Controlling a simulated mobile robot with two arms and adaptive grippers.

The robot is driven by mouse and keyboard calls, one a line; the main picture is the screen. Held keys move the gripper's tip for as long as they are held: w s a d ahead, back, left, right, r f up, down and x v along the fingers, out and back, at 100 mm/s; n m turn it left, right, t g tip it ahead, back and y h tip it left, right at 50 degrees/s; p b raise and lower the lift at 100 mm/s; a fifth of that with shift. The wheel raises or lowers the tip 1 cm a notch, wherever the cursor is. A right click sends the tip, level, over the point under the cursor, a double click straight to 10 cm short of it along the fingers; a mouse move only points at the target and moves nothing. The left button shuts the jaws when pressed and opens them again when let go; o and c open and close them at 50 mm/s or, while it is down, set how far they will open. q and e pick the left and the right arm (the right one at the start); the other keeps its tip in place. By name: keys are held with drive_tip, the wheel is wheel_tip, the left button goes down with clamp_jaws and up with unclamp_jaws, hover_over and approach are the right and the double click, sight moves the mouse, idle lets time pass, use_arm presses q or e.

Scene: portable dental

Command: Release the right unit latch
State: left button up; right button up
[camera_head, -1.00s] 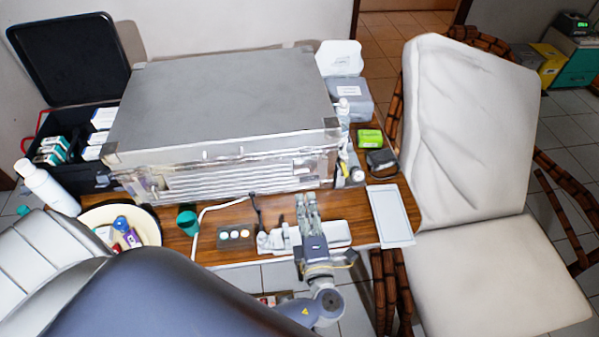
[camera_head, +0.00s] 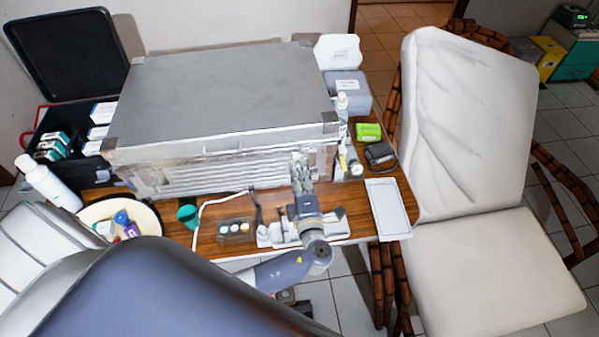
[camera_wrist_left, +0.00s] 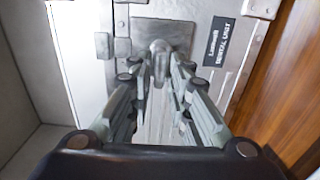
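The dental unit is a large grey metal case (camera_head: 220,90) lying on the wooden table, its lid down. In the left wrist view its front shows a metal latch (camera_wrist_left: 160,48) on a square plate, beside a dark "DENTAL UNIT" label (camera_wrist_left: 218,40). My left gripper (camera_head: 299,160) is at the right part of the case's front. In the left wrist view its fingers (camera_wrist_left: 160,68) are apart, with the latch between and just beyond the tips. Contact cannot be told. In the head view the gripper hides the latch. My right gripper is not in view.
A white tray (camera_head: 387,208) lies at the table's right end. A green cup (camera_head: 187,216), a small dark tray (camera_head: 236,231) and a white instrument holder (camera_head: 335,229) line the front edge. Bottles and a green box (camera_head: 368,132) stand right of the case. A cream chair (camera_head: 470,130) stands further right.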

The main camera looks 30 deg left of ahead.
use_arm(q)
clamp_jaws()
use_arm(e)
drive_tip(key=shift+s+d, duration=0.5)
use_arm(q)
drive_tip(key=shift+w+d+f+n+b, duration=0.3)
drive_tip(key=shift+n+b, duration=0.5)
drive_tip(key=shift+n, duration=2.15)
drive_tip(key=shift+w+d+f+n+b, duration=0.1)
drive_tip(key=shift+d+f+n+b, duration=0.5)
drive_tip(key=shift+n, duration=2.3)
drive_tip(key=shift+w+a+f+n+b, duration=0.15)
drive_tip(key=shift+n+b, duration=0.85)
drive_tip(key=shift+n, duration=1.95)
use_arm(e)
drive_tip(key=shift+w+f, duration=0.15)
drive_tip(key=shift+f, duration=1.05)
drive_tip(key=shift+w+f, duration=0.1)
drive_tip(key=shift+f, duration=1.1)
use_arm(q)
drive_tip(key=shift+d, duration=0.1)
drive_tip(key=o, duration=0.6)
unclamp_jaws()
drive_tip(key=shift+r, duration=0.1)
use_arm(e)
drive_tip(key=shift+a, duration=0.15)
